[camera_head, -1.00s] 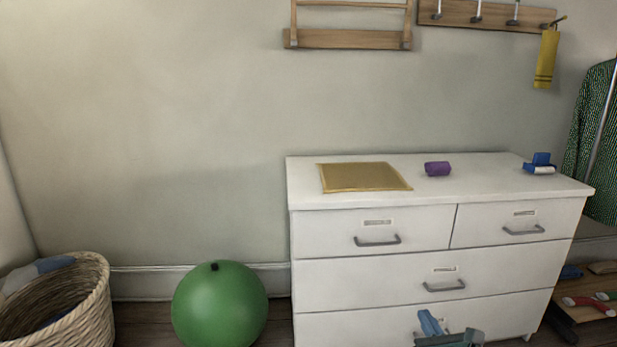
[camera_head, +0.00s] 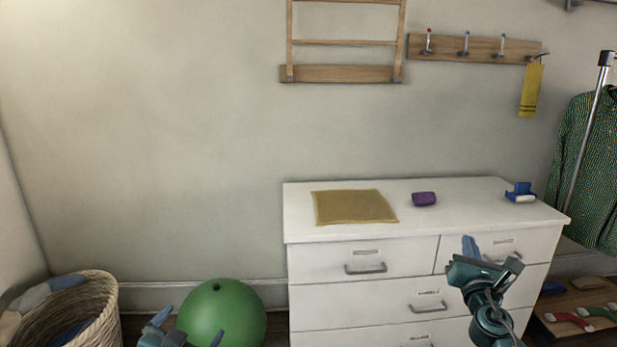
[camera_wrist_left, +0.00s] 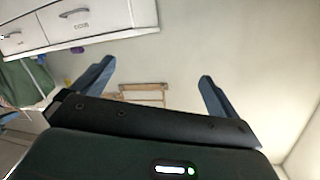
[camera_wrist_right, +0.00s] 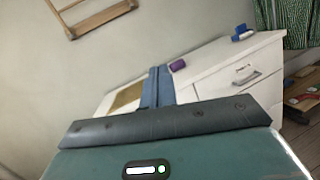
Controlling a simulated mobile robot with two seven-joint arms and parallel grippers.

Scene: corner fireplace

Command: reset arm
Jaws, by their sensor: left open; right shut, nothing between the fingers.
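My left gripper (camera_head: 188,336) is at the bottom of the head view, in front of the green ball, with its blue fingers spread apart. In the left wrist view its two fingers (camera_wrist_left: 152,88) stand wide apart with nothing between them. My right gripper (camera_head: 470,249) is raised in front of the white dresser's drawers. In the right wrist view its blue fingers (camera_wrist_right: 158,88) are pressed together and hold nothing. Both grippers are apart from the objects around them.
The white dresser (camera_head: 440,221) carries a tan mat (camera_head: 354,206), a purple roll (camera_head: 424,199) and a blue item (camera_head: 520,192). A green ball (camera_head: 222,315) and a wicker basket (camera_head: 100,312) stand at left. A clothes rack (camera_head: 586,130) and a low wooden shelf (camera_head: 575,307) are at right.

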